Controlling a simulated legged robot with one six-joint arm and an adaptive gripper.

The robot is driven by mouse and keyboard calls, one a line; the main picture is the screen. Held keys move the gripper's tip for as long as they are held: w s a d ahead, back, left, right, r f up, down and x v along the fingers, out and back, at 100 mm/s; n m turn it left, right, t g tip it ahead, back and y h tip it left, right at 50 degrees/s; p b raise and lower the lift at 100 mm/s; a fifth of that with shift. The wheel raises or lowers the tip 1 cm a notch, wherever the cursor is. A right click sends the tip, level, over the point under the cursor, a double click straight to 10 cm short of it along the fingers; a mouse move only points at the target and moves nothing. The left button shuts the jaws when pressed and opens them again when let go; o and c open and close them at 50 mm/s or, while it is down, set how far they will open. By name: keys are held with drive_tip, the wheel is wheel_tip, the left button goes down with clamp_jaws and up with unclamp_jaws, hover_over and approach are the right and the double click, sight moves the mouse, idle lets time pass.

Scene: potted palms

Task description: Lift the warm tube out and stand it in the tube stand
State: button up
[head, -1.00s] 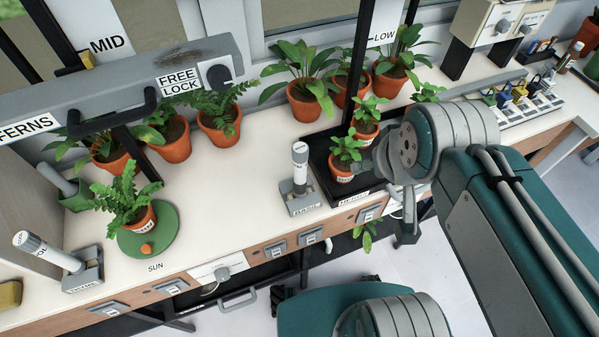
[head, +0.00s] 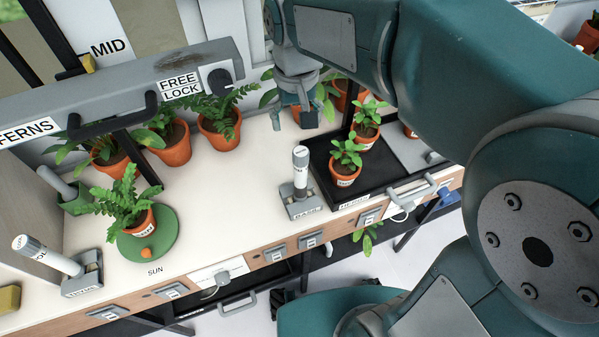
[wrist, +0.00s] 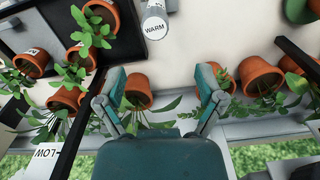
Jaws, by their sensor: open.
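The warm tube (head: 300,164), with a white cap reading WARM in the wrist view (wrist: 155,25), stands upright in a small grey holder (head: 303,206) left of the black tray. My gripper (head: 292,118) is open and empty, above the back of the bench and behind the tube in the head view. In the wrist view my gripper (wrist: 162,82) has its fingers wide apart, with the tube beyond them near the top edge. A second tube (head: 45,253) leans in a grey holder (head: 83,277) at the left. I cannot tell which object is the tube stand.
Potted plants (head: 170,142) line the back of the bench. The black tray (head: 366,190) holds more pots and a dark post. A fern stands on a green disc (head: 165,240). A grey beam (head: 120,92) crosses the upper left. The bench between disc and tube is clear.

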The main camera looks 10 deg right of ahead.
sight(300, 151)
drive_tip(key=f, duration=1)
drive_tip(key=shift+s+d+f, duration=0.3)
drive_tip(key=shift+s, duration=0.05)
clamp_jaws()
